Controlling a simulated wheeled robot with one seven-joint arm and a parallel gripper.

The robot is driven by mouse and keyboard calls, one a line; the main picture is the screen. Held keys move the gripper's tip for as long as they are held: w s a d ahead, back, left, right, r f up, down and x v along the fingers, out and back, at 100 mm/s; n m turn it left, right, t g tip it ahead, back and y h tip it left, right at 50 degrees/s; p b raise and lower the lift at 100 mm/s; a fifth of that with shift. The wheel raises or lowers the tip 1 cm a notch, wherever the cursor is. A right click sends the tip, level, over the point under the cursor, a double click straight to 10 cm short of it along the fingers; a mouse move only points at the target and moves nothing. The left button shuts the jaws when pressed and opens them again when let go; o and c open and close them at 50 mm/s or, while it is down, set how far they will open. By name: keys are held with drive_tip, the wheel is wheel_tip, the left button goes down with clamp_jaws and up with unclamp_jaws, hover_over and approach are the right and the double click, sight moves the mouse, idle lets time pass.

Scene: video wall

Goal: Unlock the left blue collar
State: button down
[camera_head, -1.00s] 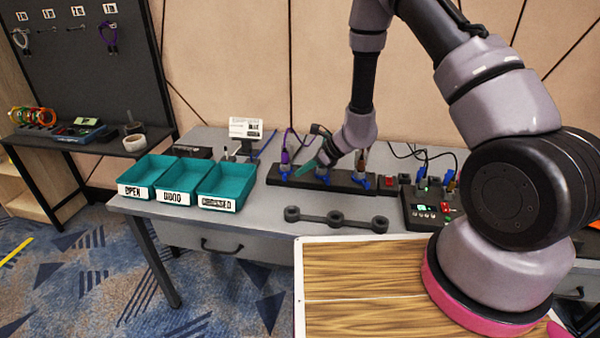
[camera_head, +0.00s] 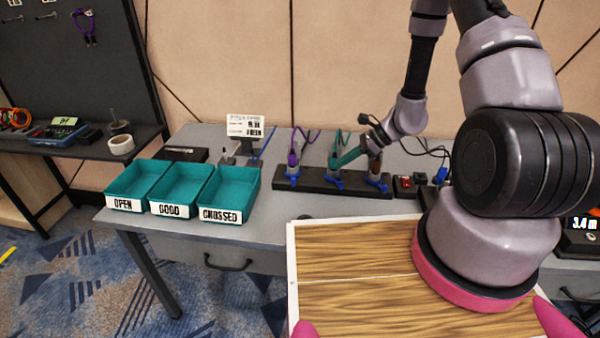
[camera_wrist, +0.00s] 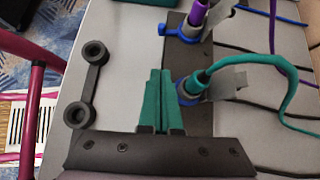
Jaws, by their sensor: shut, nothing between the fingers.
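The left blue collar (camera_head: 292,182) sits at the base of the purple cable's plug on the black block (camera_head: 318,184); in the wrist view it is at the top (camera_wrist: 181,32). The middle blue collar (camera_head: 335,186) is under the teal cable's plug, also in the wrist view (camera_wrist: 191,88). The right blue collar (camera_head: 377,183) is under a brown plug. My gripper (camera_head: 338,164) has teal fingers, shut and empty. In the wrist view the fingertips (camera_wrist: 161,74) are beside the middle collar on the block's front side, apart from the left collar.
Teal trays marked OPEN (camera_head: 124,205), GOOD (camera_head: 170,211) and CROSSED (camera_head: 220,216) stand left of the block. A display (camera_head: 245,127) stands behind them. A dark bar with rings (camera_wrist: 90,85) lies on the table before the block. Loose cables run behind the block.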

idle(0.3)
approach(296, 183)
drive_tip(key=f, duration=0.4)
drive_tip(key=shift+a+f, duration=0.2)
drive_tip(key=shift+a, duration=0.15)
drive_tip(key=shift+w+a+r, duration=0.1)
drive_tip(key=shift+a, duration=0.5)
drive_tip(key=shift+w+a+r, duration=0.1)
drive_tip(key=shift+a, duration=0.5)
drive_tip(key=shift+w+a, duration=0.15)
drive_tip(key=shift+a, duration=0.5)
